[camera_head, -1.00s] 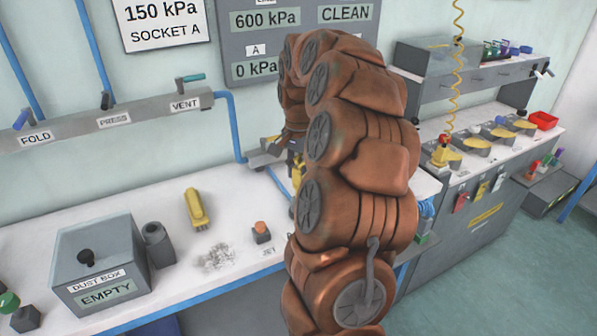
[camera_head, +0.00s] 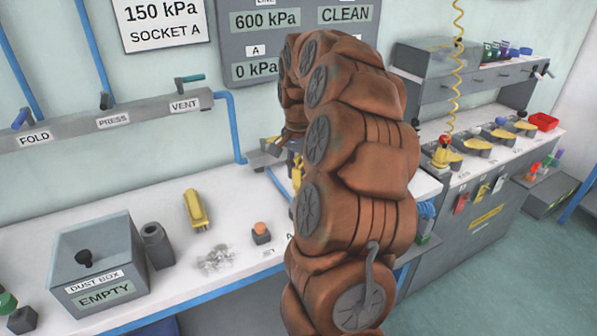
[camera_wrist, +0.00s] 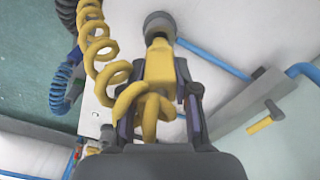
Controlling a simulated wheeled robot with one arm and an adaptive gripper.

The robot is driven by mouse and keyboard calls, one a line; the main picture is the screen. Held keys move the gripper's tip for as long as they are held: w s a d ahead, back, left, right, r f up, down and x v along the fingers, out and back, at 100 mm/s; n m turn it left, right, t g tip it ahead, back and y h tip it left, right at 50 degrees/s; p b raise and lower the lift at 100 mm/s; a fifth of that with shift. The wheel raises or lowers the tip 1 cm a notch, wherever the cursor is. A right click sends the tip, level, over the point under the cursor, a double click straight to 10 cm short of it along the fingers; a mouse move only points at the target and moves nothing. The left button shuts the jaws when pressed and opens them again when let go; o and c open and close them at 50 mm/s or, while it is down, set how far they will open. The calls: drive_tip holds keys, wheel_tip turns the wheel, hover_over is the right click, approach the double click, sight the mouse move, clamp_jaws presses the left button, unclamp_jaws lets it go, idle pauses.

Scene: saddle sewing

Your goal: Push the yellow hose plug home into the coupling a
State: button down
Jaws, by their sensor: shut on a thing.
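The yellow hose plug (camera_wrist: 158,68) is between the fingers of my gripper (camera_wrist: 162,78) in the wrist view. My gripper is shut on it. Its dark nose points at the round grey coupling (camera_wrist: 160,20) and meets it or lies very close. I cannot tell how deep the nose sits. A coiled yellow hose (camera_wrist: 100,48) runs from the plug up the left side. In the head view my arm hides most of the gripper and the coupling; only a bit of the yellow plug or hose (camera_head: 297,172) shows.
The board (camera_head: 290,45) reads 600 kPa, CLEAN and 0 kPa for A. In the wrist view a grey bar with a yellow-tipped lever (camera_wrist: 262,122) is at right.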

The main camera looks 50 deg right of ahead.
sight(299, 184)
drive_tip(key=shift+f+b, duration=1.55)
drive_tip(key=shift+f, duration=0.7)
idle(0.3)
drive_tip(key=c, duration=0.8)
unclamp_jaws()
drive_tip(key=shift+r, duration=0.15)
wheel_tip(299, 184, up, 11)
drive_tip(key=shift+r, duration=0.4)
